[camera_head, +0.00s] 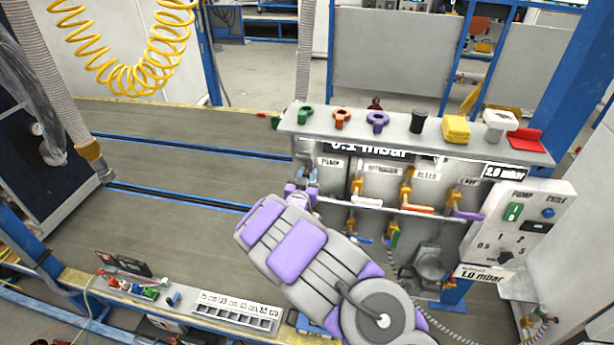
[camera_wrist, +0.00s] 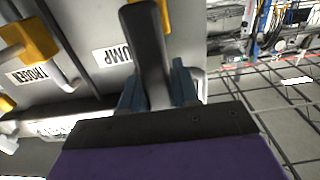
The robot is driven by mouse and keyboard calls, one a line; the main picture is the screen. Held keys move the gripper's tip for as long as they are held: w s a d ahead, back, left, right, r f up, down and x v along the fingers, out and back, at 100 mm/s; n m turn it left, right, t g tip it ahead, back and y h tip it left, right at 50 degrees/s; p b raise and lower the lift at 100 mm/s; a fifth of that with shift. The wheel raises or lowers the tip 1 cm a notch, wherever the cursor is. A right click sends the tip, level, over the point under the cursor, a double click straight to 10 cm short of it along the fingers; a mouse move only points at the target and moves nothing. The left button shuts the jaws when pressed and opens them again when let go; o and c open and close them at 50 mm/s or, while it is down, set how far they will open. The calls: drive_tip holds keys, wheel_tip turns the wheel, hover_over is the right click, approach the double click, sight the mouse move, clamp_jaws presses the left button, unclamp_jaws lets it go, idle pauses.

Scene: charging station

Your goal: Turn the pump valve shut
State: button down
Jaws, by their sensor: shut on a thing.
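The valve panel (camera_head: 428,180) stands right of centre in the head view, with a row of labelled valves. The PUMP label (camera_head: 331,162) is at its left end, and it also shows rotated in the wrist view (camera_wrist: 113,55). My gripper (camera_head: 308,178) is at the panel's left end, beside that label. In the wrist view, the dark pump valve handle (camera_wrist: 147,35) stands between the two blue-grey fingers of my gripper (camera_wrist: 157,85), which is shut on it. My arm and gripper hide most of this valve in the head view.
Other valves with orange-yellow bodies (camera_head: 405,187) are close to the right. Coloured knobs (camera_head: 377,121) line the top ledge. A control box (camera_head: 522,225) with switches is farther right. A yellow coiled hose (camera_head: 150,70) hangs upper left. The table (camera_head: 170,160) left of the panel is mostly clear.

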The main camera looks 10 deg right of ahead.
sight(327, 185)
drive_tip(key=d+f+m+b, duration=0.1)
drive_tip(key=m+b, duration=0.2)
drive_tip(key=b, duration=0.2)
drive_tip(key=s+d+f+m+b, duration=0.1)
drive_tip(key=m+b, duration=0.2)
drive_tip(key=b, duration=0.2)
drive_tip(key=d+m+b, duration=0.2)
drive_tip(key=m+b, duration=0.1)
drive_tip(key=b, duration=0.3)
drive_tip(key=shift+s+f+m, duration=0.35)
drive_tip(key=shift+f+m, duration=0.05)
drive_tip(key=m+b, duration=0.1)
drive_tip(key=b, duration=0.2)
drive_tip(key=d+f+m+b, duration=0.1)
drive_tip(key=m+b, duration=0.1)
drive_tip(key=shift+s+f+m+b, duration=0.2)
drive_tip(key=shift+f+m+b, duration=0.1)
drive_tip(key=shift+b, duration=0.1)
wheel_tip(327, 185, down, 2)
drive_tip(key=m+b, duration=0.4)
drive_tip(key=b, duration=0.2)
drive_tip(key=shift+s+d, duration=0.1)
drive_tip(key=shift+d, duration=0.05)
drive_tip(key=shift+m, duration=0.3)
drive_tip(key=c, duration=0.9)
unclamp_jaws()
drive_tip(key=shift+d, duration=0.1)
drive_tip(key=shift+r, duration=0.1)
